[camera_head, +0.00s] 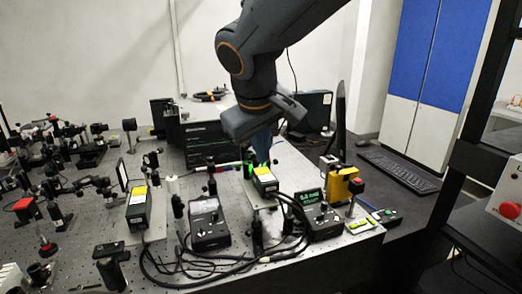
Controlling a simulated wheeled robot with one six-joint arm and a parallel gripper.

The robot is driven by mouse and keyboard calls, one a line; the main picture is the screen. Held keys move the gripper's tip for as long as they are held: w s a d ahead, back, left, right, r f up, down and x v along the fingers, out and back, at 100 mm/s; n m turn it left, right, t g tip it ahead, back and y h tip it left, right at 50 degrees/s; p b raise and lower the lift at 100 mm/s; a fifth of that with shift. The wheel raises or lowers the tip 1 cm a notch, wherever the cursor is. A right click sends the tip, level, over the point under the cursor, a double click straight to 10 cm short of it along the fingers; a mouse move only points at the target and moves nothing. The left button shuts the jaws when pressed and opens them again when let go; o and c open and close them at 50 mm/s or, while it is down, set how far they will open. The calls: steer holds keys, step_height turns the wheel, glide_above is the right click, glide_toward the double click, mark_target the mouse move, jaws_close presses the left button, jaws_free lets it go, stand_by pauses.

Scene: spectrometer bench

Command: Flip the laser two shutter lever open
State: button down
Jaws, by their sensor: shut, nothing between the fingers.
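Two black laser boxes with yellow and white labels stand on the perforated optical bench: one at the left (138,207) and one at the centre (264,181). I cannot read which is laser two. My gripper (263,159) points down with its blue fingers shut and empty, just above or behind the far end of the centre laser box. I cannot tell whether it touches anything. A bright green glow (248,166) shows beside the fingers. The shutter lever is not distinguishable; it is too small or hidden by the gripper.
A black meter box (207,222) and a controller with a green display (322,220) stand in front, with black cables between them. A yellow device (340,184) is at the right. Optics posts crowd the left. A monitor (341,118) and keyboard (399,171) are behind right.

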steer(key=a+r+t, duration=0.1)
steer(key=a+r, duration=0.2)
steer(key=r, duration=0.2)
steer(key=shift+w+a+n, duration=0.25)
steer(key=shift+w+n, duration=0.05)
steer(key=shift+n, duration=0.1)
steer(key=p+x, duration=0.1)
steer(key=x, duration=0.2)
steer(key=d+p+x, duration=0.1)
steer(key=x, duration=0.3)
steer(key=w+r+p+x, duration=0.1)
steer(key=x, duration=0.3)
steer(key=shift+w+d+f, duration=0.1)
steer(key=shift+w+d, duration=0.1)
steer(key=shift+d, duration=0.2)
steer(key=shift+w+d+f, duration=0.2)
steer(key=shift+w+d, duration=0.25)
steer(key=shift+w, duration=0.05)
steer(key=shift+d+r+p, duration=0.1)
steer(key=shift+p, duration=0.25)
